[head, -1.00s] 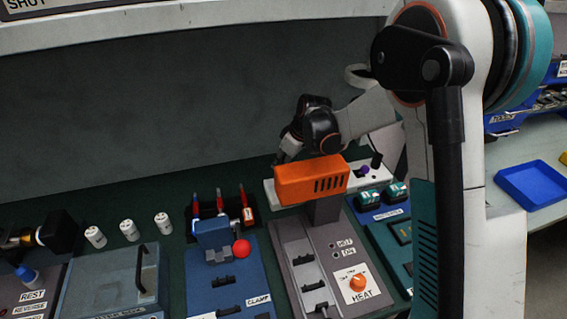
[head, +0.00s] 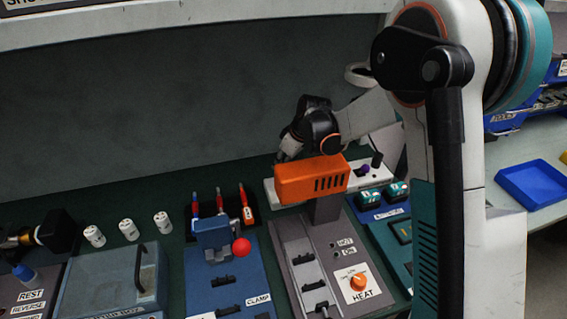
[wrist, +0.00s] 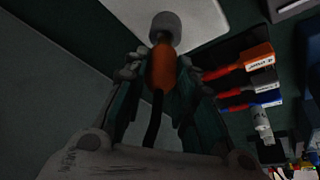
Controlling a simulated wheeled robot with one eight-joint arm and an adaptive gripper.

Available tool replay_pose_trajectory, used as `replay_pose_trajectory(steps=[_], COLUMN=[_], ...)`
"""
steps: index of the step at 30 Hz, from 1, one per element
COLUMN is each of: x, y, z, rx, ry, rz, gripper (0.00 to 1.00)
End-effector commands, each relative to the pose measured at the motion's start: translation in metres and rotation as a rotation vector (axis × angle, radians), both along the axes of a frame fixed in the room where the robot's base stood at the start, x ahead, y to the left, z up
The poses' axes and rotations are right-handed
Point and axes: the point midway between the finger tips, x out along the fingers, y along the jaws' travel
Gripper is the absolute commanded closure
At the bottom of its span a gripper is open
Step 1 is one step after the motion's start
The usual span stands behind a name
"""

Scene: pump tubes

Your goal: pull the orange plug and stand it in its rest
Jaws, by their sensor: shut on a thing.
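The orange plug (wrist: 161,68) shows in the wrist view, with a black cable running from it back toward my wrist. My gripper (wrist: 161,76) is shut on it, one finger on each side. A grey round piece (wrist: 166,27) is at the plug's far end; I cannot tell whether they are joined. A white strip (wrist: 185,12) lies beyond it. In the head view my gripper (head: 291,147) is above the left part of the white strip (head: 269,191), behind the orange heater box. The box hides the plug there. I cannot make out the rest for the plug.
The orange heater box (head: 305,183) stands close in front of my gripper. Red-and-blue tools (head: 220,202) stand in a dark holder to its left. A purple plug (head: 364,170) and a black one are on the strip's right part. White cylinders (head: 128,229) stand farther left.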

Motion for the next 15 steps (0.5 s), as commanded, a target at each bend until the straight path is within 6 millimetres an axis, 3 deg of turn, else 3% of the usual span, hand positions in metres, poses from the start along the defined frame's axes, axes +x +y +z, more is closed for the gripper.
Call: replay_pose_trajectory(steps=[15], x=[0.000], y=[0.000], z=[-0.013], rx=[0.000], ry=[0.000], rz=[0.000], gripper=[1.00])
